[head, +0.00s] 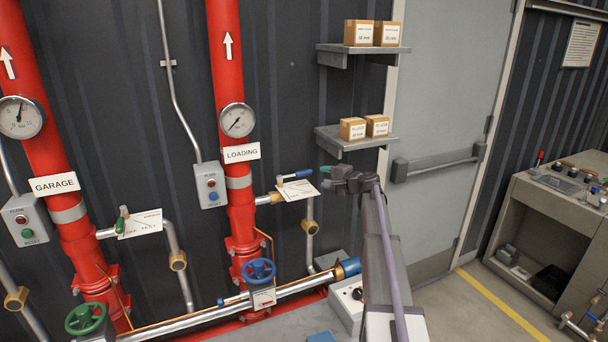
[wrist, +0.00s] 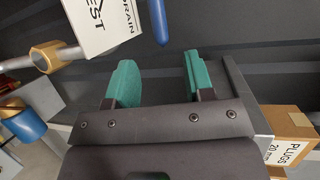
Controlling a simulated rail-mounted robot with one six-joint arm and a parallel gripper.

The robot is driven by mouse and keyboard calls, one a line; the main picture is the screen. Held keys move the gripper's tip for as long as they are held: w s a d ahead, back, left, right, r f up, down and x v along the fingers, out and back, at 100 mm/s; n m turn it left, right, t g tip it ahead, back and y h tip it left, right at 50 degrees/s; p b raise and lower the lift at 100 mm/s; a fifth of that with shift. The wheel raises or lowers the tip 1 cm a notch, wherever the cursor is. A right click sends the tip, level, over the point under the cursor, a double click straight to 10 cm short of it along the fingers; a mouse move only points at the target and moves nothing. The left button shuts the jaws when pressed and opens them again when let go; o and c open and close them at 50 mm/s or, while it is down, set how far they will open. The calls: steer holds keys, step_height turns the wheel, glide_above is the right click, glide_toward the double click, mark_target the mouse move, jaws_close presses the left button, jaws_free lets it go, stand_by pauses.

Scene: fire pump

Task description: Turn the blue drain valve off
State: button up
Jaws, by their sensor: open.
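The blue drain valve lever (head: 297,174) sits on the short brass-ended branch of the LOADING riser, above a white label card (head: 297,190). The lever points right, roughly level; which marking it points to is too small to read. In the wrist view the lever's blue end (wrist: 158,22) hangs just beyond the fingers, beside the card (wrist: 100,24), which reads DRAIN and TEST. My gripper (head: 326,175) is just right of the lever. Its green fingers, also in the wrist view (wrist: 158,78), are open and empty, and apart from the lever.
The GARAGE riser has a similar green lever (head: 122,219) at left. A blue handwheel (head: 259,271) and a green handwheel (head: 85,319) are below. Shelves with PLUGS boxes (head: 353,129) are close above right of my gripper. A grey door (head: 440,110) is behind.

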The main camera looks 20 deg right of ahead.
mark_target(307, 173)
steer(key=b+x, duration=0.2)
steer(key=x, duration=0.8)
steer(key=shift+w+a+f, duration=0.1)
steer(key=shift+w+a, duration=0.1)
steer(key=shift+w, duration=0.15)
jaws_close()
